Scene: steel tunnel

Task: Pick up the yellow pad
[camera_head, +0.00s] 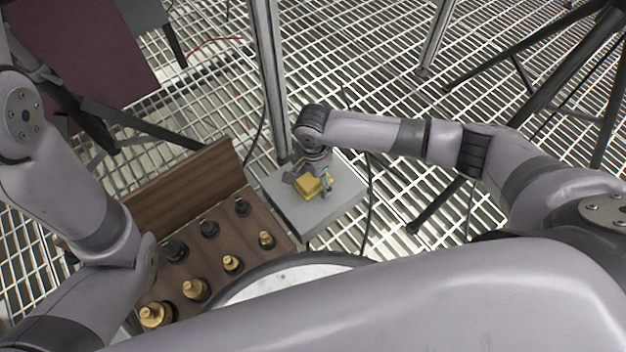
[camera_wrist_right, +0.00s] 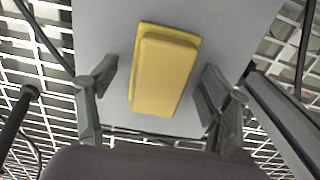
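The yellow pad (camera_head: 308,186) lies on a light grey square plate (camera_head: 342,201) near the middle of the head view. In the right wrist view the yellow pad (camera_wrist_right: 164,70) is a thick block with a raised, smaller top layer. My right gripper (camera_head: 316,184) is over the pad in the head view and partly covers it. In the right wrist view my right gripper (camera_wrist_right: 152,92) is open, one finger on each side of the pad, with a visible gap on both sides. My left arm shows at the left, but its gripper is out of view.
A brown wooden board (camera_head: 218,228) with several brass and dark weights stands left of the plate. A metal post (camera_head: 268,70) rises behind the plate. Black cables run over the grated floor. A round white surface (camera_head: 290,280) is in front.

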